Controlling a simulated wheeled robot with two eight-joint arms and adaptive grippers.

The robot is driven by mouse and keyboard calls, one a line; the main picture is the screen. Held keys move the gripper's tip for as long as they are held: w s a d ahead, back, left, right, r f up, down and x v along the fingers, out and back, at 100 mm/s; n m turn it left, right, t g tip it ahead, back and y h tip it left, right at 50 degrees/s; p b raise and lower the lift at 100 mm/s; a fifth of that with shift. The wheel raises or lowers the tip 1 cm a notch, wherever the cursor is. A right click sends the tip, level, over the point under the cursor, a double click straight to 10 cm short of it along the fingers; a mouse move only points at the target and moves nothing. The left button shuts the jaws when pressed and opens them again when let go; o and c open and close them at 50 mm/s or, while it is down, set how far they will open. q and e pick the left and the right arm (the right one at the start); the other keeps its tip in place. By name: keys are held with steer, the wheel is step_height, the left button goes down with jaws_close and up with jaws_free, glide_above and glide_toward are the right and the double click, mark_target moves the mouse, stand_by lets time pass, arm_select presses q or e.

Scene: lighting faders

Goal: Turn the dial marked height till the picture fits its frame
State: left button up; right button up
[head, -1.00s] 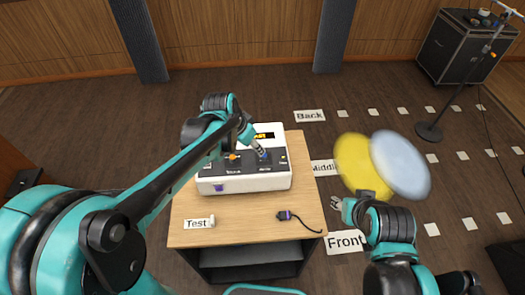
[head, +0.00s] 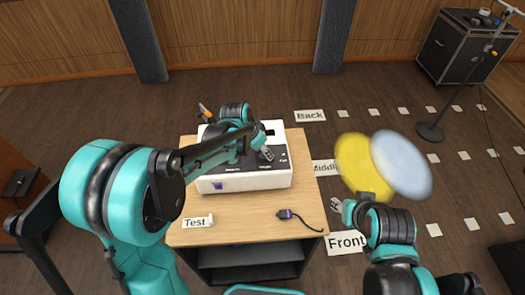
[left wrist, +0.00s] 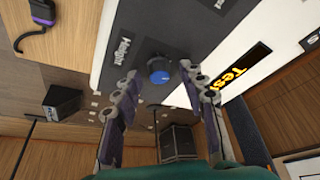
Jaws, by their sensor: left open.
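The dial (left wrist: 160,70) has a blue cap and dark skirt and sits on the white and grey console (head: 215,183). The word Height (left wrist: 124,52) is printed beside it in the left wrist view. My left gripper (head: 268,154) is over the console. In the left wrist view its open fingers (left wrist: 158,78) stand on either side of the dial, with gaps; I cannot tell how far they are above it. An orange word Test (left wrist: 238,75) shows on the dark display, close to its edges. My right gripper (head: 338,206) is off the table's right side, its finger opening unclear.
The console stands on a wooden table (head: 245,228). Yellow (head: 362,165) and pale blue (head: 402,163) discs show right of the table, near floor cards.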

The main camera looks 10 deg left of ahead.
arm_select(q)
jaws_close()
steer(key=shift+d+n+y, duration=0.1)
steer(key=shift+n+y, duration=0.4)
steer(key=shift+n, duration=1.2)
jaws_free()
steer(key=shift+t, duration=0.3)
steer(key=v, duration=1.2)
